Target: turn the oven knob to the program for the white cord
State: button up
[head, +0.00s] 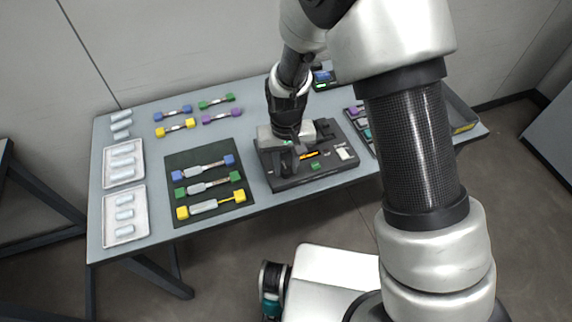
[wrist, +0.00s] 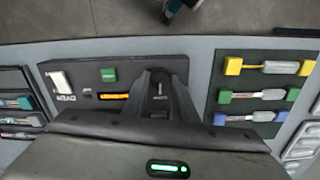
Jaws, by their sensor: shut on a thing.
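The oven is part of a dark grey device (head: 333,168) on the front half of the table, and it also shows in the wrist view (wrist: 66,101). My gripper (head: 291,150) points down over the left part of this device. In the wrist view, my gripper's dark fingers (wrist: 160,90) are shut around a small dark part at the device, apparently the knob. The fingers hide most of it, and its setting cannot be read. A black mat (head: 172,160) left of the device carries blue-, green- and yellow-ended cords with pale sleeves. I cannot tell which cord is white.
The device has a green button (head: 315,165), an orange lit slot (wrist: 114,96) and a white block (head: 344,154). White trays (head: 107,215) with pale rolls stand at the table's left. Several colour-ended cords lie behind the mat, including a purple one (head: 222,116). A dark rack stands right of the device.

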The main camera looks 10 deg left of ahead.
aim_at(287, 169)
dwell(0.4)
jog(key=o, duration=1)
jog(key=shift+o, duration=0.2)
notch_tip(287, 169, up, 18)
jog(key=p, duration=0.1)
jog(key=shift+f, duration=0.25)
jog(key=s+d+r+m+t+y+p, duration=0.1)
jog(key=s+d+r+m+t+p, duration=0.2)
jog(key=d+r, duration=1.2)
jog(key=s+d+r+m+t+h+p, duration=0.1)
jog(key=s+d+r+t+p, duration=0.1)
jog(key=s+d+r, duration=0.5)
jog(key=shift+s+d+r+t+p, duration=0.2)
jog(key=shift+s+d+t+p, duration=0.1)
jog(key=shift+s+d+p, duration=0.65)
